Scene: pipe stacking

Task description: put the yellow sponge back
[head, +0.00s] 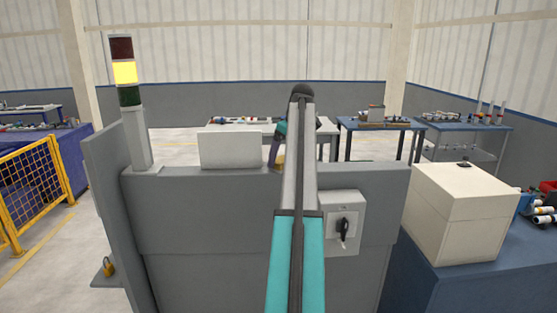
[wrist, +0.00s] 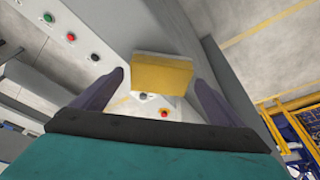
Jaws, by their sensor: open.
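The yellow sponge (wrist: 162,74) is a block in the upper middle of the wrist view. It lies between the two dark fingers of my gripper (wrist: 158,85). The fingers are open, with a visible gap on each side of the sponge. I cannot tell what the sponge rests on. In the head view my gripper (head: 278,148) is beyond the top edge of the grey cabinet, partly hidden by my arm. A small yellow patch (head: 277,161) shows just below it, probably the sponge.
The grey cabinet (head: 220,235) carries a signal tower (head: 124,72) and a switch box (head: 341,222). A cream box (head: 464,212) stands on a blue bench at right. A yellow fence (head: 38,185) stands left.

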